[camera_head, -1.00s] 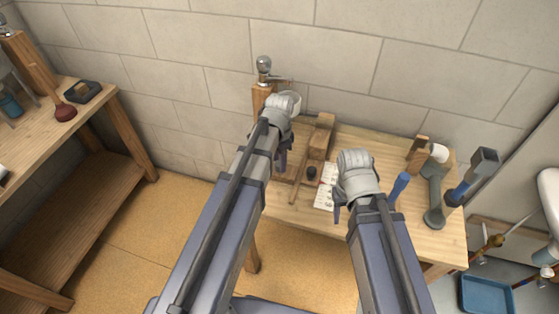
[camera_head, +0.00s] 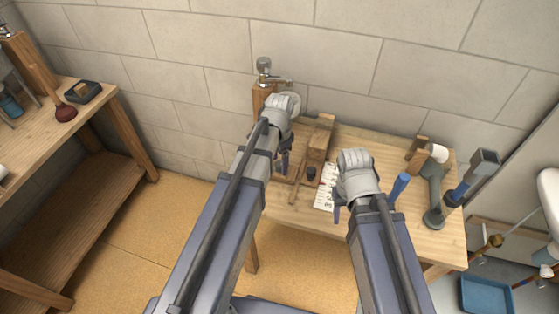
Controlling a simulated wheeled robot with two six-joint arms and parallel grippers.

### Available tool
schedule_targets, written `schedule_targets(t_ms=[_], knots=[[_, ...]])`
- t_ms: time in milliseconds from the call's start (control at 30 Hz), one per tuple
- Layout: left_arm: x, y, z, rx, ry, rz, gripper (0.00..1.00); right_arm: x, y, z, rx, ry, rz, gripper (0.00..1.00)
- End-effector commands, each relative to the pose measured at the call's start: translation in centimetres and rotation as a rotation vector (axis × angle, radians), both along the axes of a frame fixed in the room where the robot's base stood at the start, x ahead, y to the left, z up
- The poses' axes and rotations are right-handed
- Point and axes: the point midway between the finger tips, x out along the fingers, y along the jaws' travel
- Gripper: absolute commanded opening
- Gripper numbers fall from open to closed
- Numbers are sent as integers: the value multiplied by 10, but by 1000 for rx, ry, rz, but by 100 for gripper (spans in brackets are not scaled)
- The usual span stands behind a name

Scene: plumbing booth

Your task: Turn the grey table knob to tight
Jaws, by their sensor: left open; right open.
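A small dark grey knob (camera_head: 311,173) stands on the wooden table (camera_head: 425,240), at the near end of a wooden block (camera_head: 319,140). I cannot read its setting. My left gripper (camera_head: 283,163) is open above the table, just left of the knob and apart from it. My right gripper (camera_head: 338,207) is open, below and to the right of the knob, over the table's front part. Its wrist hides part of the table. A white marked card (camera_head: 326,188) lies between the knob and my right gripper.
A metal tap (camera_head: 265,70) on a wooden post stands behind my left wrist. A blue-handled tool (camera_head: 399,187), a grey pipe piece (camera_head: 434,200) and another blue-handled tool (camera_head: 470,180) stand at the right. The wall is close behind the table.

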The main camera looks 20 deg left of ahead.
Motion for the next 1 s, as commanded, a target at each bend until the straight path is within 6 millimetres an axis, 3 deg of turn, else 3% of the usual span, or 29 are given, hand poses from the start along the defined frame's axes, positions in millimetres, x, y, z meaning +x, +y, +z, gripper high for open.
schedule_targets(t_ms=[600,1000], knots=[[0,0,72,0,0,0,74,0,0,72,0,0,0,50],[0,0,75,0,0,0,74,0,0,75,0,0,0,50]])
